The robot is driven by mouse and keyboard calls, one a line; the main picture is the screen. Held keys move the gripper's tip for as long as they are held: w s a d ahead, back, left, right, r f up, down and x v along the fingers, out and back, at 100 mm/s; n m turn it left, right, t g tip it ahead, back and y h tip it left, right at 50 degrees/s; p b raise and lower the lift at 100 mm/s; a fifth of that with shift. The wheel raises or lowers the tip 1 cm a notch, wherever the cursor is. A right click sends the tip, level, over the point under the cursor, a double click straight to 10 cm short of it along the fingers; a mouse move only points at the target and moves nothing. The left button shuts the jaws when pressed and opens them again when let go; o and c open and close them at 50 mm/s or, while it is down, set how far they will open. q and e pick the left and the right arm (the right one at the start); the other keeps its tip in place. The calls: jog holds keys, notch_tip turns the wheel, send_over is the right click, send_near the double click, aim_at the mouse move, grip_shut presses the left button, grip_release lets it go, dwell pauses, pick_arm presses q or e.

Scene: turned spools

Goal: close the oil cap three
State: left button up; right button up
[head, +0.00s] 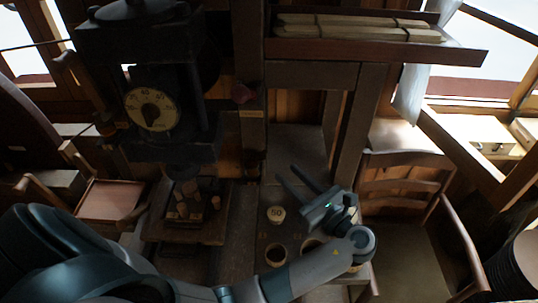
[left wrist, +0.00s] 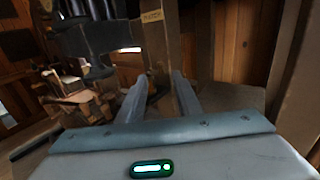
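My left gripper (head: 287,174) is over the bench panel in the head view. Its two fingers are apart, point up and left, and hold nothing visible. In the left wrist view the fingers (left wrist: 160,80) are also apart. A round cream disc (head: 275,213) with dark figures like "50" sits on the dark panel, just below and left of the fingers. Nearer me are two round openings with pale rims, a left one (head: 275,255) and a right one (head: 312,247) partly covered by my gripper. I cannot tell which is oil cap three. My right gripper is not in view.
A dark machine with a cream dial (head: 152,108) stands at the left, with wooden spools (head: 190,205) below it. A wooden post (head: 250,90) rises behind the panel. A chair (head: 410,190) stands at the right. A shelf (head: 370,47) overhangs the back.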

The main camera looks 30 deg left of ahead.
aim_at(266, 153)
pick_arm(q)
jog(key=x, duration=1)
jog(key=shift+a, duration=0.2)
grip_shut()
